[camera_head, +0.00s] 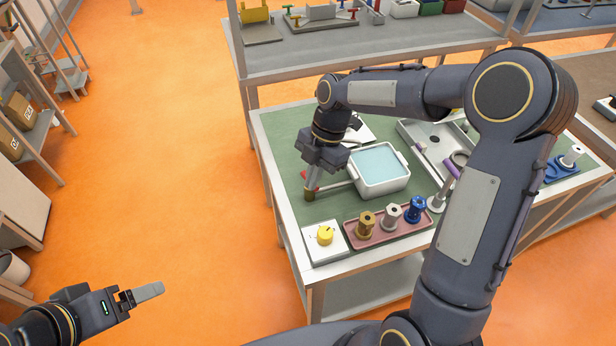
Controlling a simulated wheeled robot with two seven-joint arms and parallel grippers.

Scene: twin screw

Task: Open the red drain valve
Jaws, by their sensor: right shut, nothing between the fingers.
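The red drain valve (304,174) is at the left side of a white basin (381,189) holding light-blue water. Only small red parts show beside my gripper; the rest is hidden behind it. A thin pipe (338,186) runs from the basin towards the valve. My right gripper (311,187) points down right at the valve, shut with nothing between its fingers. Whether it touches the red handle cannot be told. My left gripper (150,291) is at the lower left over the floor, away from the table, seen side-on, so its opening cannot be judged.
A pink tray (355,239) with several spools and a white box with a yellow knob (325,235) stand at the front of the green-topped table (283,131). A shelf (290,60) rises at the back.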

